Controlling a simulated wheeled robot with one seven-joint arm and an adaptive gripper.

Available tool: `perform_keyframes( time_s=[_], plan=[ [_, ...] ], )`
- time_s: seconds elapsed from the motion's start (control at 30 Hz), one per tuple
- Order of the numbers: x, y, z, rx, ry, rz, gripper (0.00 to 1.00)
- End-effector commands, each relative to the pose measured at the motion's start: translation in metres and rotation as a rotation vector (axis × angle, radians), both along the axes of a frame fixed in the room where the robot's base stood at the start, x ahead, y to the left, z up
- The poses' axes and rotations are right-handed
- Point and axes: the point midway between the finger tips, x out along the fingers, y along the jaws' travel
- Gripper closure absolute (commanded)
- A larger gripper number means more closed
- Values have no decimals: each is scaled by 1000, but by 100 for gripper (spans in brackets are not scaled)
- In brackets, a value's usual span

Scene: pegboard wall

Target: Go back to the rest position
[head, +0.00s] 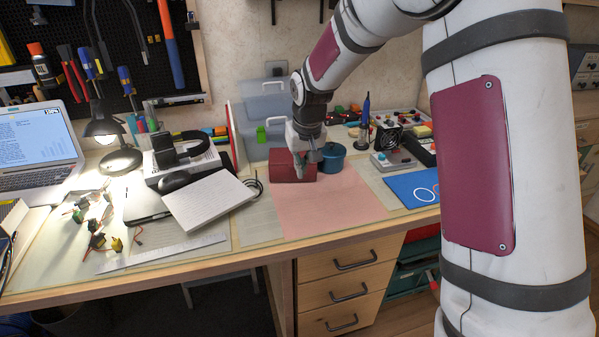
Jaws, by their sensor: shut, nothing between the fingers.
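My gripper (303,172) is over the back of the desk, pointing down, with its fingers in front of a dark red box (284,168). The fingers are shut with nothing between them. I cannot tell whether they touch the box. A blue round pot with a lid (333,158) stands just right of the gripper, partly hidden by it. A pink mat (335,205) lies on the desk in front of the box and pot. My arm reaches in from the right and covers much of the right side of the view.
A laptop (38,145), a lit lamp (112,145), a notebook (205,200) and small parts fill the left of the desk. A blue panel with rings (412,188) and electronics lie at the right. The pink mat is bare. A tool pegboard (105,50) hangs behind.

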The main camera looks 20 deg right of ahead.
Motion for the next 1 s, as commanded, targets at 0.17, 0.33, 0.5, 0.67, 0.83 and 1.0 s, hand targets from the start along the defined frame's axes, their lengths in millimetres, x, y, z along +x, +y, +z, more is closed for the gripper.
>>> perform_keyframes(
  time_s=[0.17,0.33,0.5,0.67,0.83,1.0],
  plan=[
    [-15,-1,20,-7,2,1,100],
    [-64,-4,64,-29,18,1,100],
    [-131,-7,104,-43,41,-7,100],
    [-197,-10,130,-49,65,-11,100],
    [-269,-10,144,-44,88,-17,100],
    [-335,-10,145,-30,111,-17,100]
  ],
)
